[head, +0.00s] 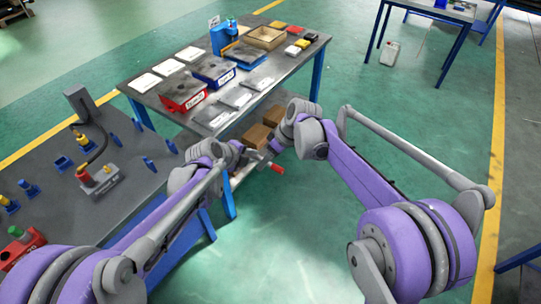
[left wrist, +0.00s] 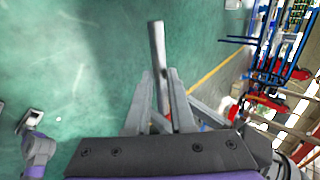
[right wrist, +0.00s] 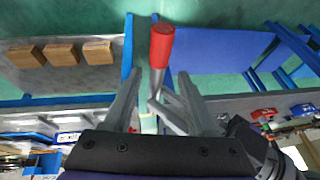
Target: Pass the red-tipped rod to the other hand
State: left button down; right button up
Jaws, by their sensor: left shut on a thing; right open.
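The red-tipped rod is a slim grey bar with a red end (head: 277,168), held above the floor in front of the work table. The red tip (right wrist: 162,45) points up past those fingers in the right wrist view. I cannot tell whether they touch the rod. In the head view the two grippers are close together.
A work table (head: 290,60) with red and blue bins, white cards and a wooden tray stands behind. Brown boxes (head: 257,136) sit on its lower shelf near my grippers. A grey bench (head: 110,205) with fixtures is at the left.

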jog(key=c, duration=0.9)
grip_shut()
pick_arm(q)
jog(key=shift+w+d, duration=0.1)
pick_arm(e)
jog(key=shift+s+a, duration=0.15)
jog(key=shift+a, duration=0.05)
pick_arm(q)
jog(key=c, duration=0.7)
grip_release()
pick_arm(e)
jog(key=shift+d, duration=0.15)
pick_arm(q)
jog(key=shift+r, duration=0.15)
